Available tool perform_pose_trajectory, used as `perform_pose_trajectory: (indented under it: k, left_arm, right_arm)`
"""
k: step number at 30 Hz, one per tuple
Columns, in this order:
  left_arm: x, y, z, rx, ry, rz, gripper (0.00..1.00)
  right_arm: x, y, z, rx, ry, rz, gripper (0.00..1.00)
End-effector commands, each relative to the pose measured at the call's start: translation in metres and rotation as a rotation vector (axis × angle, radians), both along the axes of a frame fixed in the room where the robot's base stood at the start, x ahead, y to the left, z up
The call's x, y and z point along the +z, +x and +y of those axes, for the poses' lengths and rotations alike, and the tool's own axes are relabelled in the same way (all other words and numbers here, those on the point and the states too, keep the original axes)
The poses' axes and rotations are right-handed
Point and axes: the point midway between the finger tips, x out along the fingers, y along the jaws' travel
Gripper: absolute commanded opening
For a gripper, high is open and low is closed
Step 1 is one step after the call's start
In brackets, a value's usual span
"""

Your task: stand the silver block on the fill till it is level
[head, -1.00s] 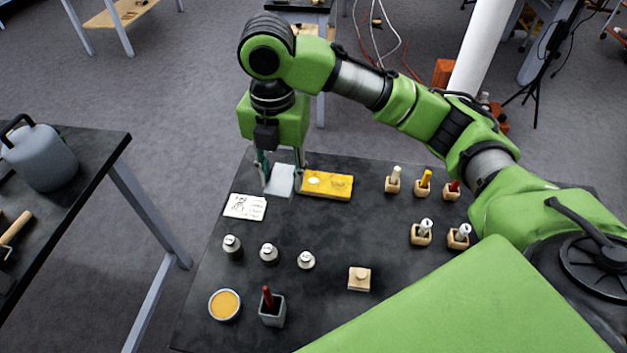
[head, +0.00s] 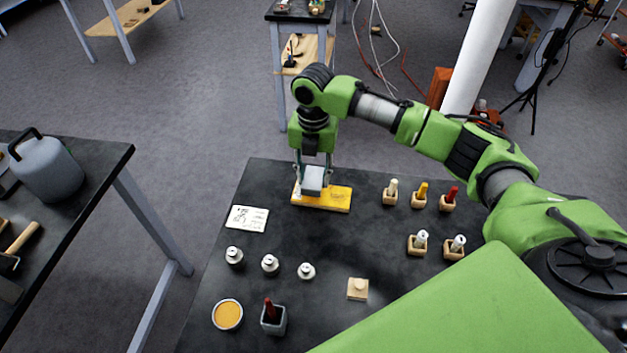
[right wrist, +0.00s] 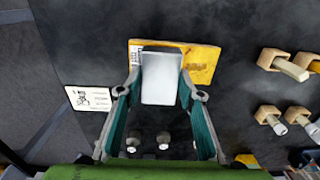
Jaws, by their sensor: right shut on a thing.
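The silver block (head: 314,179) is between the fingers of my right gripper (head: 315,184), which is shut on it. It also shows in the right wrist view (right wrist: 161,78) between the teal finger pads. The block is over the left part of the yellow gilt fragment (head: 337,198), which lies flat on the dark table. The right end of the fragment is bare in the right wrist view (right wrist: 204,62). The block and fingers hide the fill. I cannot tell whether the block touches the fragment. My left gripper is out of view.
A printed card (head: 247,218) lies left of the fragment. Capped sticks in wooden holders, such as the red one (head: 449,199), stand to the right. Small metal weights (head: 270,264), an orange dish (head: 227,314), a grey cup (head: 273,320) and a wooden block (head: 358,288) are nearer.

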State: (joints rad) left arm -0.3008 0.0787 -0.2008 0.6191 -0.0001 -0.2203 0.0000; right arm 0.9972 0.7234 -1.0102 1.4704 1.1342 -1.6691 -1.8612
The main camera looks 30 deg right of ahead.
Motion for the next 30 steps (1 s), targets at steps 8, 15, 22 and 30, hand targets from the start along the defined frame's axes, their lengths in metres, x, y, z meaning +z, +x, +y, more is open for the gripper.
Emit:
perform_pose_trajectory:
  k: [8, 15, 22, 30]
  left_arm:
    - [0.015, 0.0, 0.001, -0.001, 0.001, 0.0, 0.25]
    - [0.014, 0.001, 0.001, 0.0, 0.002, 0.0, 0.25]
    - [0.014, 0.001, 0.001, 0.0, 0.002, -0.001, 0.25]
    - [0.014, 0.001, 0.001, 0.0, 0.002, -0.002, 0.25]
  right_arm:
    - [-0.029, 0.0, 0.0, 0.0, -0.001, 0.0, 0.05]
    - [-0.03, 0.0, 0.0, 0.0, -0.001, -0.001, 0.05]
    - [-0.033, -0.001, 0.0, 0.0, -0.001, 0.001, 0.51]
    - [-0.032, -0.001, 0.0, 0.0, -0.001, 0.001, 0.51]
